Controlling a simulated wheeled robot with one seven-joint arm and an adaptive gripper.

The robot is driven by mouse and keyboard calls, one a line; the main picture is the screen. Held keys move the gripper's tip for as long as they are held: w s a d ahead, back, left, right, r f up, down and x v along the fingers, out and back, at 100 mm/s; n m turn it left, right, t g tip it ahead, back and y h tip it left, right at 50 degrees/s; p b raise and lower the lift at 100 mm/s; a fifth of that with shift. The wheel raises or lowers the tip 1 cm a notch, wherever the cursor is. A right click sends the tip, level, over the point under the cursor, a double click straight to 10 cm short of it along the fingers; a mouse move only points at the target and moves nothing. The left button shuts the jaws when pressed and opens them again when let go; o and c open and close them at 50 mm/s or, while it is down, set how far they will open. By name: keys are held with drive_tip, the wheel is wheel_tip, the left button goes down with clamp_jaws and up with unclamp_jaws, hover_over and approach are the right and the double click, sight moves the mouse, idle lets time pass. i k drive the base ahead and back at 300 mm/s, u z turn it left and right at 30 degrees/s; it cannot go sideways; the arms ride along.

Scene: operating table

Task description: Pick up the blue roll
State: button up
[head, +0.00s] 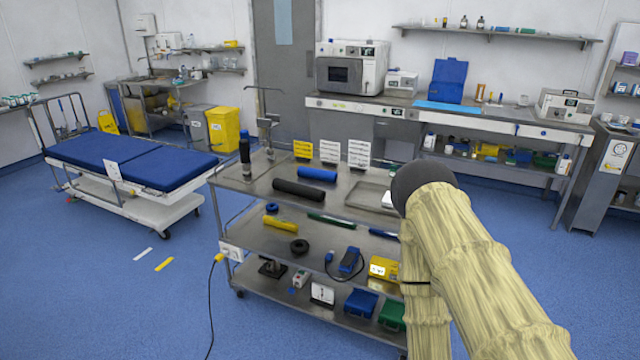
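A blue roll (317,174) lies on its side on the top shelf of the steel cart (262,205), behind a larger black roll (299,190). My arm, in a pale yellow sleeve, rises at the right and bends back down in front of the cart's right side. My gripper is not seen in the head view.
Yellow and white cards stand behind the blue roll. A dark upright tool (245,158) stands at its left, and a steel tray (372,196) lies at its right. Lower shelves hold several items. A blue bed (130,155) stands left; the floor between is mostly open.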

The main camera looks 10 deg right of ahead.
sight(313, 173)
drive_tip(key=z, duration=0.6)
drive_tip(key=i, duration=0.55)
drive_tip(key=z, duration=0.65)
drive_tip(key=i, duration=0.8)
drive_tip(key=u, duration=0.85)
drive_tip(key=i, duration=0.75)
drive_tip(key=u, duration=0.85)
